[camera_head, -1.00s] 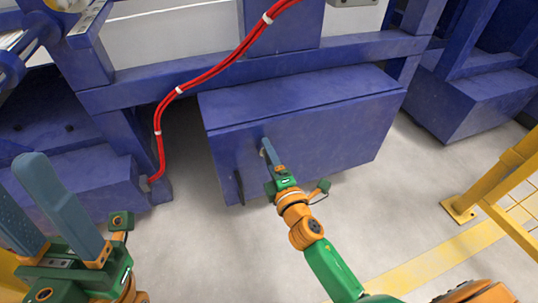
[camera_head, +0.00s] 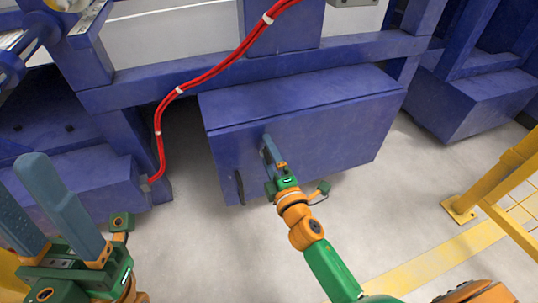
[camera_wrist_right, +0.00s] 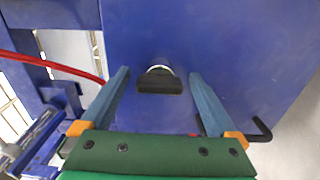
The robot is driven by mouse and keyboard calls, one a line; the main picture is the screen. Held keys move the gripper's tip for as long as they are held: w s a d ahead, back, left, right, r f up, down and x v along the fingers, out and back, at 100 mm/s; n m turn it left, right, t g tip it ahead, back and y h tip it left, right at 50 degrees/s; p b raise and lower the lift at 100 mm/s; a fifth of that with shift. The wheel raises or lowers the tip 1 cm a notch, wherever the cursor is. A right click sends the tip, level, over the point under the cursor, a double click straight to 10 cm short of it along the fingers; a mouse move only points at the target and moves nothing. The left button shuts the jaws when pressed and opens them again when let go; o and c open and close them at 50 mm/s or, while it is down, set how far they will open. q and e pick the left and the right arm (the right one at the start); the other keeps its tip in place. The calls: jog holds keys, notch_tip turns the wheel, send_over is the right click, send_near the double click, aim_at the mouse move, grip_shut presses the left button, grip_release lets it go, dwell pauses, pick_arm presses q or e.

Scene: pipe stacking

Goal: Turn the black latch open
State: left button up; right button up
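The black latch (camera_wrist_right: 160,80) is a dark flat bar on a round silver base, set in the front of a blue box (camera_head: 330,125). In the right wrist view it lies crosswise ahead, between the fingers of my right gripper (camera_wrist_right: 159,75). The fingers are open with a gap on either side of the latch; I see no contact. In the head view my right gripper (camera_head: 270,146) reaches to the box front and hides the latch. My left gripper (camera_head: 18,175) is open and empty at the lower left.
A black bent handle (camera_head: 239,187) is on the box's lower left, also in the right wrist view (camera_wrist_right: 262,130). A red cable (camera_head: 200,78) runs left of the box. A yellow railing (camera_head: 500,185) stands at right. The floor before the box is clear.

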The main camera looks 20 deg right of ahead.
jog(key=s, duration=0.7)
jog(key=shift+d, duration=0.15)
jog(key=shift+s+f, duration=0.1)
jog(key=shift+s, duration=0.05)
